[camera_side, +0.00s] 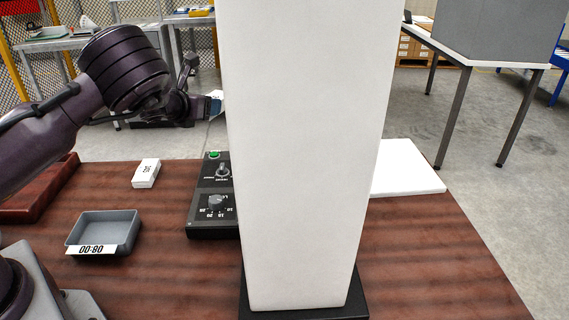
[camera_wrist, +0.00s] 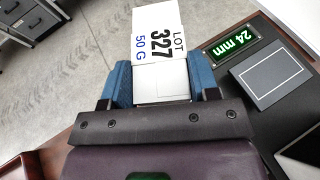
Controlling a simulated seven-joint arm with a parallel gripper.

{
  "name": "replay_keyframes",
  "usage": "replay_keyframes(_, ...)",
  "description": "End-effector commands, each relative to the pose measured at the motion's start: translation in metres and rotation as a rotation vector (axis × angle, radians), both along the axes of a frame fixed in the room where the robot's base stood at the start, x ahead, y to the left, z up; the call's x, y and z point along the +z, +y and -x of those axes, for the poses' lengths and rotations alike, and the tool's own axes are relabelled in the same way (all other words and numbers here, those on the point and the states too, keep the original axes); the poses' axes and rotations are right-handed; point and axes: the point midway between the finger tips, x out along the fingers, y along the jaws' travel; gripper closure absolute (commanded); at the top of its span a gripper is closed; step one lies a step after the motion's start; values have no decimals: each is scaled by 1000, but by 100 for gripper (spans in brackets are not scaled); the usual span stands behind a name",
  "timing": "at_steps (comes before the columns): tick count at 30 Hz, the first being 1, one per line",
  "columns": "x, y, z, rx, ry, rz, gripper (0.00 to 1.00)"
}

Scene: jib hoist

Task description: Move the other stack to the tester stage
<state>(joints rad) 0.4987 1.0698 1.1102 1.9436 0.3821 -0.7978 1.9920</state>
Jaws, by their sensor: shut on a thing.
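My gripper (camera_wrist: 164,84) has its two blue fingers shut on a white stack (camera_wrist: 160,82), with seams showing between the fingers. A white face with the print "LOT 327 50 G" (camera_wrist: 157,32) adjoins it. In the side view my gripper (camera_side: 215,106) is in the air behind the left edge of the tall white column, which hides most of what it holds. A dark plate with a light rectangle outline (camera_wrist: 272,75) lies right of the stack in the wrist view, beside a green "24 mm" display (camera_wrist: 231,47). Whether this plate is the tester stage I cannot tell for sure.
The tall white column (camera_side: 305,150) on a black base blocks the middle.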

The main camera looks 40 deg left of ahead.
Motion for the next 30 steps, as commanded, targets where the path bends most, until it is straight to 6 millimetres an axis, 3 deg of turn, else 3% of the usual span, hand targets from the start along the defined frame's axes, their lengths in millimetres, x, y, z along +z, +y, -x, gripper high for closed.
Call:
replay_keyframes(3,-14,-51,-33,-228,-9,6,70)
replay_keyframes(6,-18,-93,-52,-407,-11,3,70)
replay_keyframes(12,-13,-151,-68,-651,-8,-2,70)
replay_keyframes(16,-15,-160,-68,-712,-2,0,70)
replay_keyframes(24,-63,-160,-68,-722,2,0,70)
replay_keyframes(30,-78,-160,-68,-721,-1,-1,70)
